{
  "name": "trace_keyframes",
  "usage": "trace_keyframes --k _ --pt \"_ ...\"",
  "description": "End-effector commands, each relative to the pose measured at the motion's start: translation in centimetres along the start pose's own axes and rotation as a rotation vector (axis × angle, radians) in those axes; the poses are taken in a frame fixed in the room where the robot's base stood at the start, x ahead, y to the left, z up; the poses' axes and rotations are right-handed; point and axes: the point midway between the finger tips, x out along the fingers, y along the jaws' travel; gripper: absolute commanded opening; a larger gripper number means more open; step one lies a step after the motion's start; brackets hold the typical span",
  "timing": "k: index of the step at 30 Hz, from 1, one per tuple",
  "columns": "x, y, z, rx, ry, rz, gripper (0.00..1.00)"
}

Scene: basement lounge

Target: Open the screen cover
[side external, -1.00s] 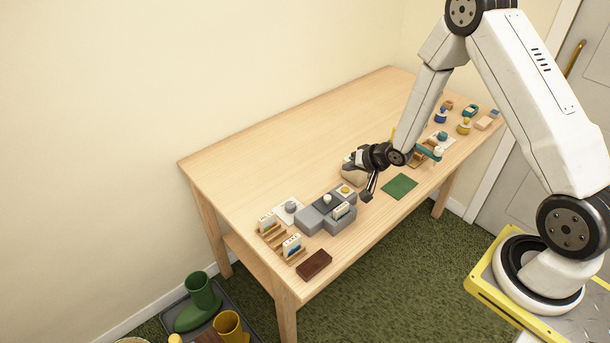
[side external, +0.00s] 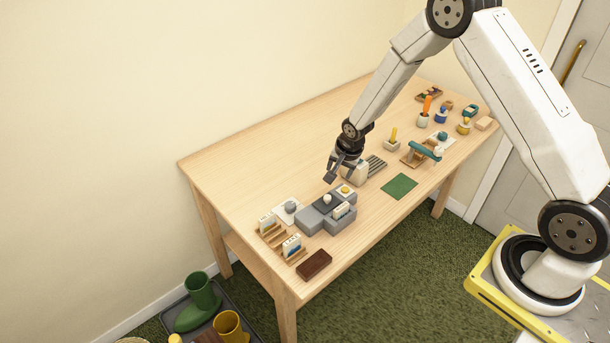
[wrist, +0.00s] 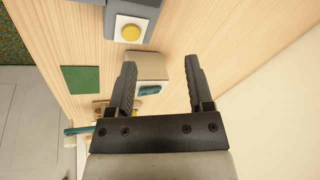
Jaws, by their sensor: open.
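A grey blocky device (side external: 313,220) stands near the left front of the wooden table. A dark flat panel (side external: 321,204) with a cream knob (side external: 327,199) lies on its top and looks like the screen cover, lying flat. A yellow button on a white plate (side external: 345,190) sits beside it; the button also shows in the wrist view (wrist: 131,33). My gripper (side external: 331,171) is open and empty, above the table just behind the device. In the wrist view its two fingers (wrist: 159,66) are spread, with a beige box (wrist: 148,68) beyond them. The knob is out of the wrist view.
The beige box stands right of the device, close to my gripper. Card racks (side external: 289,255) and a brown block (side external: 314,264) lie to the left and front. The table's back left is clear.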

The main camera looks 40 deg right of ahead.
Motion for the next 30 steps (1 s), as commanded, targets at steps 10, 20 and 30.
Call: trace_keyframes --k 10,20,30 --pt "-2.2 -1.9 3.5 0.171 -0.138 0.203 0.66" --pt "-2.9 -2.2 4.4 0.205 -0.171 0.248 0.66" --pt "-1.6 -1.9 4.7 0.203 -0.171 0.248 0.66"
